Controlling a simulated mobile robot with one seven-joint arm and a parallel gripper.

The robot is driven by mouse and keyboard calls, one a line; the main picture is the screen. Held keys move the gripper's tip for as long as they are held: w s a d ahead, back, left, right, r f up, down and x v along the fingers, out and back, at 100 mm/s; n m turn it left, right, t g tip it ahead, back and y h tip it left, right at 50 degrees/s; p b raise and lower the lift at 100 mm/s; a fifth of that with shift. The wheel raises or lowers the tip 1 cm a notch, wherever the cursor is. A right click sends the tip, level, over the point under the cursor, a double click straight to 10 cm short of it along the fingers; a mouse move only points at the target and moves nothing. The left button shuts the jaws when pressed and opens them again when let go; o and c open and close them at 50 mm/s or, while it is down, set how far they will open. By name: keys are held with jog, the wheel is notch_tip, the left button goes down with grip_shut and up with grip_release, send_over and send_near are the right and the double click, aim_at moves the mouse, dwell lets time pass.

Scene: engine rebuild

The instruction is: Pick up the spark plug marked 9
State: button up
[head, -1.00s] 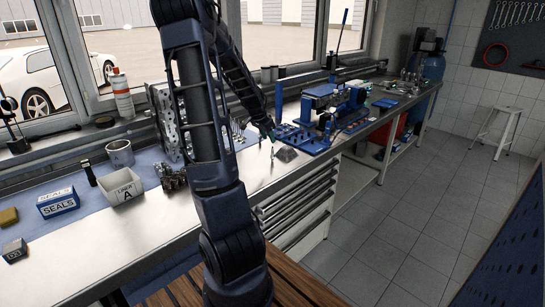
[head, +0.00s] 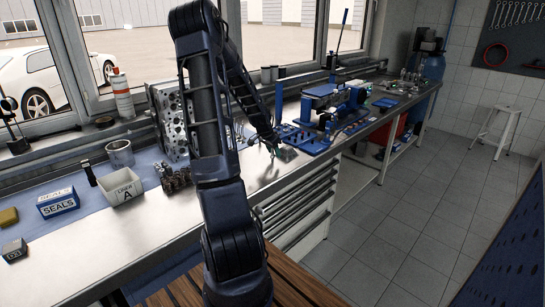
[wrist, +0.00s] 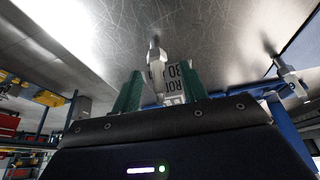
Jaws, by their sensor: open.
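My gripper (wrist: 160,88) shows its two green fingers in the wrist view, open and apart. A light spark-plug-like part (wrist: 155,56) with a metal tip is seen in the gap between them. I cannot tell whether either finger touches it. No 9 is legible on it. A second similar pale part (wrist: 288,75) is at the right of the wrist view, clear of the fingers. In the head view my gripper (head: 273,149) is low over the bench beside a small grey block (head: 288,154); the plug there is too small to make out.
The steel bench (head: 110,255) has free room at the front left. A blue fixture (head: 312,142) stands just right of the gripper. A cylinder head (head: 170,120), a white bin marked A (head: 126,193) and a blue SEALS box (head: 58,206) are to the left.

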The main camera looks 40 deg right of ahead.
jog(key=shift+f, duration=0.15)
grip_shut()
